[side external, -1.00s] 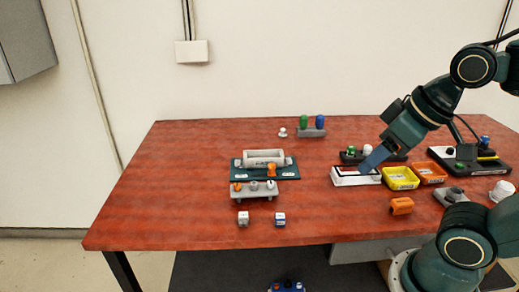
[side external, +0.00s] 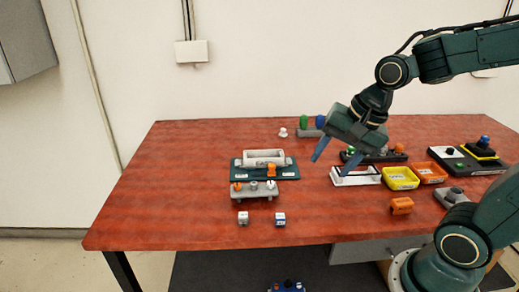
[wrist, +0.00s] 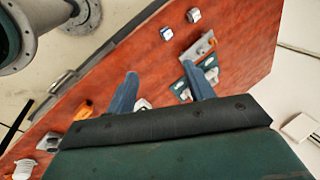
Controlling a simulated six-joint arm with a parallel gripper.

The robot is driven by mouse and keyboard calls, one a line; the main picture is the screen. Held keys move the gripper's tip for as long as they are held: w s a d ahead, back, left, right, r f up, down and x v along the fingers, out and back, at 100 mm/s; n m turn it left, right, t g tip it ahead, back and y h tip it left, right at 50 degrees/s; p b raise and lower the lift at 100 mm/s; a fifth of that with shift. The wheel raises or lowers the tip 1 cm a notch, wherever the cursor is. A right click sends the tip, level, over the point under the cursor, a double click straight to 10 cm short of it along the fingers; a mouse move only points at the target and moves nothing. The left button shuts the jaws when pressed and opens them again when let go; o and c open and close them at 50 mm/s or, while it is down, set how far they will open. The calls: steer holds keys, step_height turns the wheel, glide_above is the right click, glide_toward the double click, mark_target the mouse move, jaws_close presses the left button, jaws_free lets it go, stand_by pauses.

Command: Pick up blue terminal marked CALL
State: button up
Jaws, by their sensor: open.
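A small white block with blue on its face (side external: 280,219) stands upright near the table's front edge; it looks like the blue terminal, but its lettering is too small to read. It also shows in the wrist view (wrist: 166,33), above and between my fingertips. A similar whitish block (side external: 243,219) stands to its left. My gripper (side external: 331,167) is open and empty, with its two blue fingers apart and angled down. It is above the table, behind and to the right of the blue-faced block. The fingers (wrist: 160,72) touch nothing that I can make out.
A grey rack (side external: 254,191) with several knobs and a teal board (side external: 239,171) stand behind the two blocks. A white tray (side external: 345,181), yellow bin (side external: 401,186), orange bin (side external: 430,180) and orange cylinder (side external: 401,205) lie to the right. The table's left side is clear.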

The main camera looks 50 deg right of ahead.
steer(key=w+d+f+m+y, duration=0.1)
steer(key=w+f+m, duration=0.6)
steer(key=m, duration=0.7)
steer(key=shift+d+f+m+g+y, duration=0.3)
steer(key=shift+f+g+y, duration=0.1)
steer(key=shift+f+y, duration=0.15)
steer(key=shift+a, duration=0.1)
glide_above(281, 216)
steer(key=s+d, duration=0.1)
steer(key=s, duration=0.1)
steer(key=shift+w+d+f, duration=0.1)
steer(key=shift+w+f, duration=0.05)
steer(key=shift+f, duration=3.8)
steer(key=shift+f, duration=0.1)
steer(key=shift+w+f, duration=0.15)
steer(key=shift+f, duration=0.45)
steer(key=shift+w+f, duration=0.15)
steer(key=shift+f, duration=0.45)
steer(key=shift+x, duration=1.3)
steer(key=shift+c, duration=0.4)
